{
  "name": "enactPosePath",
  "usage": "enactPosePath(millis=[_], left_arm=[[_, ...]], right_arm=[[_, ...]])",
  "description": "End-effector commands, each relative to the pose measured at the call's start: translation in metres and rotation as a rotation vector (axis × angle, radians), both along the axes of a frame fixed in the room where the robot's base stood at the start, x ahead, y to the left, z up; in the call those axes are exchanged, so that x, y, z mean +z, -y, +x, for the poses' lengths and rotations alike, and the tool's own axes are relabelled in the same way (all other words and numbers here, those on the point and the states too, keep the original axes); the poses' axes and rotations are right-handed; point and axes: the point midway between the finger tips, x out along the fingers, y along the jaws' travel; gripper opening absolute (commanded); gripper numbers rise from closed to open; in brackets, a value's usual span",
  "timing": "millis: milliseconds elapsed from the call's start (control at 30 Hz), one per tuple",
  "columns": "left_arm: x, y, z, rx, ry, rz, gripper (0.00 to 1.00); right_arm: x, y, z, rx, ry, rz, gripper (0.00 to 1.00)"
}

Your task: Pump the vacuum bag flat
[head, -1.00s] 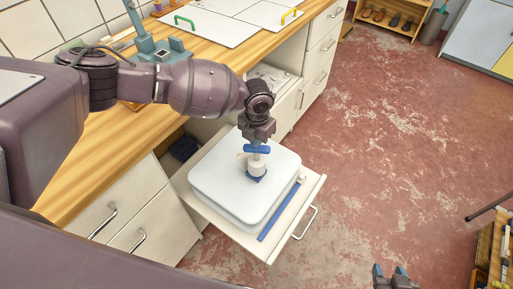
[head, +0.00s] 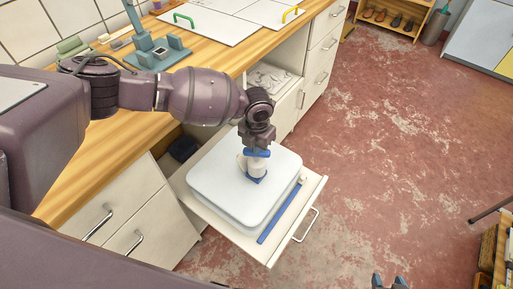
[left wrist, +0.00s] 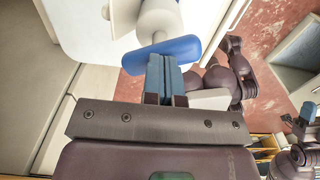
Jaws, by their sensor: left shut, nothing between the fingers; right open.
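The white vacuum bag (head: 215,187) lies as a thick, rounded block in the pulled-out drawer (head: 272,258). A white hand pump (head: 257,167) with a blue bar handle (head: 258,153) stands upright on its blue base on the bag. The handle (left wrist: 150,57) and pump body (left wrist: 158,20) also show in the left wrist view. My left gripper (head: 257,146) is shut and empty directly above the handle; its blue fingertips (left wrist: 165,60) meet the handle's edge and appear to touch it. My right gripper (head: 389,283) is open at the bottom edge, mostly out of frame.
A blue strip (head: 280,213) lies along the drawer's right side. The wooden counter (head: 107,155) runs along the left, with a teal stand (head: 158,55) and white boards (head: 225,22). The red floor (head: 390,150) right of the drawer is clear.

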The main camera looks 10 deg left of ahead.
Motion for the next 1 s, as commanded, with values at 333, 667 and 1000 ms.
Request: enactPosePath(millis=[333, 667, 1000], left_arm=[[-0.014, 0.000, -0.001, 0.000, -0.002, 0.001, 0.00], [-0.025, 0.000, -0.001, 0.000, -0.003, 0.000, 0.00], [-0.036, 0.000, -0.001, 0.000, -0.003, 0.000, 0.00]], right_arm=[[-0.010, 0.000, -0.004, 0.000, -0.014, 0.000, 0.48], [-0.018, 0.000, -0.007, -0.001, -0.026, 0.000, 0.48], [-0.027, 0.000, -0.010, 0.001, -0.038, 0.000, 0.48]])
